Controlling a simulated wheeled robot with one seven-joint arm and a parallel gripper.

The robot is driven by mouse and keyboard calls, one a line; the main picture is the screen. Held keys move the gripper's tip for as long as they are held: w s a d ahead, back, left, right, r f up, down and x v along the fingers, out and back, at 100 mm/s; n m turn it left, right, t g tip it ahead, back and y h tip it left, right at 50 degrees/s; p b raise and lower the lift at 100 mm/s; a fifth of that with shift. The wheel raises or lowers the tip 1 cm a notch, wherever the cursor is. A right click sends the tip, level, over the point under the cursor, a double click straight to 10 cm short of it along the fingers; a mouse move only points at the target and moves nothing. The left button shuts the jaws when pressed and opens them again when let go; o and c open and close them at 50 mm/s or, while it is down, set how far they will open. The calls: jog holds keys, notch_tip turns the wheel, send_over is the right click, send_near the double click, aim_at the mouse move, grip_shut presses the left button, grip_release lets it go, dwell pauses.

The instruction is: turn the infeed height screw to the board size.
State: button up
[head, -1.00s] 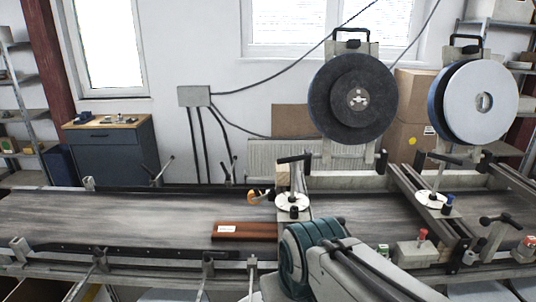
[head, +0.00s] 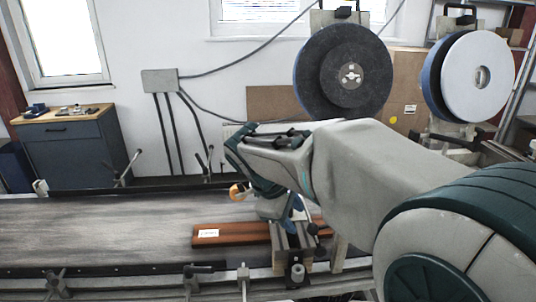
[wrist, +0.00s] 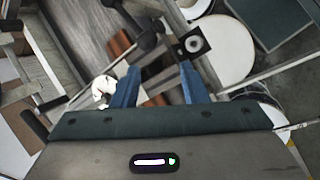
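The reddish-brown board (head: 232,234) with a white label lies on the conveyor belt, its right part behind the infeed bracket (head: 290,240). Brown strips that look like the board (wrist: 119,45) show in the wrist view. My gripper (head: 290,212) points down above the bracket, and my arm covers the screw's crank and dial in the head view. In the wrist view, the two blue fingers of my gripper (wrist: 158,82) stand apart. A dark crank handle (wrist: 148,38) lies just beyond them; I cannot tell whether a finger touches it. The dial reading cannot be made out.
The conveyor belt (head: 100,228) is clear left of the board. A black wheel (head: 345,72) and a white-faced wheel (head: 478,75) stand behind the line. A blue cabinet (head: 72,152) stands at the back left. Lever handles (head: 125,168) stick up along the far rail.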

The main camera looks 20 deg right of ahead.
jog(key=w+n+h+b, duration=0.4)
jog(key=w+n+h, duration=0.3)
jog(key=w, duration=0.6)
jog(key=w+a+r+n+t+h+b, duration=0.2)
jog(key=w+a+r+n+h, duration=0.1)
jog(key=w+a+n+h, duration=0.4)
jog(key=w+d, duration=0.1)
jog(key=d, duration=0.3)
jog(key=w+d+m+y+p, duration=0.1)
jog(key=d, duration=0.3)
jog(key=w+d+m, duration=0.1)
jog(key=d, duration=0.3)
jog(key=shift+w+d+p, duration=0.3)
jog(key=shift+w+d, duration=0.1)
grip_shut()
